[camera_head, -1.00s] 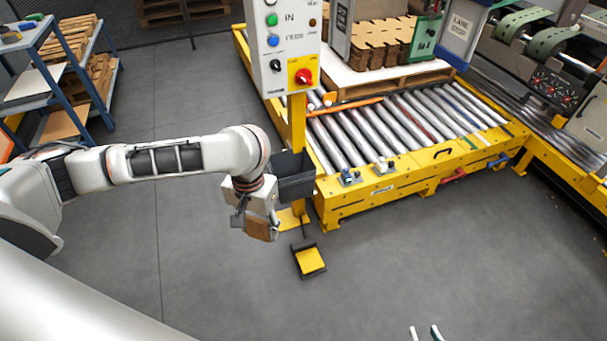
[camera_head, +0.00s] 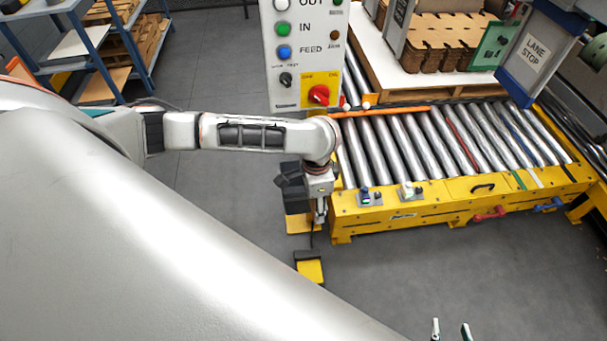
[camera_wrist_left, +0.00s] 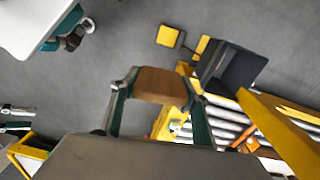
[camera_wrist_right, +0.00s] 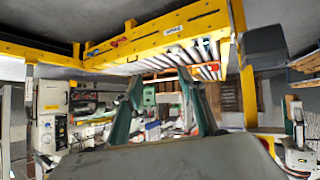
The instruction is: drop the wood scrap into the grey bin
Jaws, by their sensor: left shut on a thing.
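The wood scrap (camera_wrist_left: 160,86) is a brown block. In the left wrist view it is pinched between the fingertips of my left gripper (camera_wrist_left: 158,90). In the head view my left gripper (camera_head: 319,211) points down at the right side of the dark grey bin (camera_head: 297,201), partly covering it; the scrap cannot be made out there. In the left wrist view the bin (camera_wrist_left: 231,72) is to the right of the scrap, apart from it in the picture. My right gripper (camera_head: 451,331) shows only its two spread fingertips; in the right wrist view it (camera_wrist_right: 163,88) is open and empty.
A control box (camera_head: 305,60) on a yellow post stands behind the bin. The roller conveyor (camera_head: 440,150) with its yellow frame is close on the right. A yellow foot pedal (camera_head: 310,270) lies on the floor below. A blue shelf (camera_head: 80,45) stands at far left.

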